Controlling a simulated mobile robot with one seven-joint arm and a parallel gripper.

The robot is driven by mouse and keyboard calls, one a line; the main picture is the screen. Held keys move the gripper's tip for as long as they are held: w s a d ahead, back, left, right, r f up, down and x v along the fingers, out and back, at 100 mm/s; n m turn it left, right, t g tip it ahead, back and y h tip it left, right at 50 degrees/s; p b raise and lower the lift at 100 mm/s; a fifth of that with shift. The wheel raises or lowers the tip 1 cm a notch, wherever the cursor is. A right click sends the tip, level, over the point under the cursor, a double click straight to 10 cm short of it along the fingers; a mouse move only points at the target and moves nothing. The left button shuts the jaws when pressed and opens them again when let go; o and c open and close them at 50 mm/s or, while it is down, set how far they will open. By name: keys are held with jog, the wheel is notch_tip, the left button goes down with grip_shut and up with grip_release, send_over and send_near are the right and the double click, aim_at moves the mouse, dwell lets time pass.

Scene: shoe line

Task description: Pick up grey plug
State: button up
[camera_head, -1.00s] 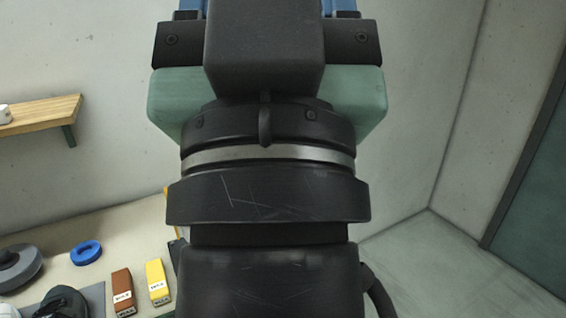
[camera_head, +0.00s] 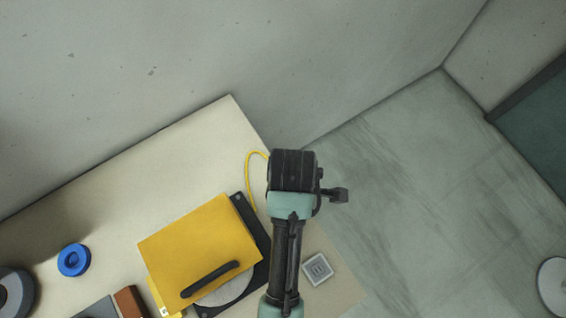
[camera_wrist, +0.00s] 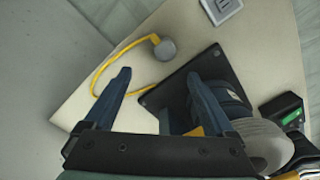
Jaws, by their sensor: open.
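The grey plug (camera_wrist: 166,50) is a small round grey piece on the end of a yellow cord (camera_wrist: 104,72), lying on the pale table top in the wrist view. My gripper (camera_wrist: 160,76) is open and empty, its two dark blue fingers wide apart. The plug appears beyond the fingertips, between their lines, and nothing touches it. In the head view part of the yellow cord (camera_head: 250,172) shows, but my arm hides the plug and the fingers.
A yellow cover with a black handle (camera_head: 200,245) sits over a black base (camera_head: 262,240) left of my arm. A light square plate (camera_head: 317,268) lies right of it. A blue ring (camera_head: 73,259) stands further left. Table between plug and plate is clear.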

jog(key=f, duration=0.3)
jog(key=s+f, duration=0.1)
jog(key=f, duration=0.1)
jog(key=shift+d+f, duration=0.15)
jog(key=shift+f, duration=0.2)
jog(key=shift+w+f, duration=0.15)
jog(key=shift+f, duration=0.35)
jog(key=f, duration=0.1)
jog(key=f+p, duration=0.1)
jog(key=f, duration=0.2)
jog(key=shift+s, duration=0.3)
jog(key=shift+w+f, duration=0.1)
jog(key=shift+f, duration=0.4)
grip_shut()
jog(key=shift+r, duration=0.15)
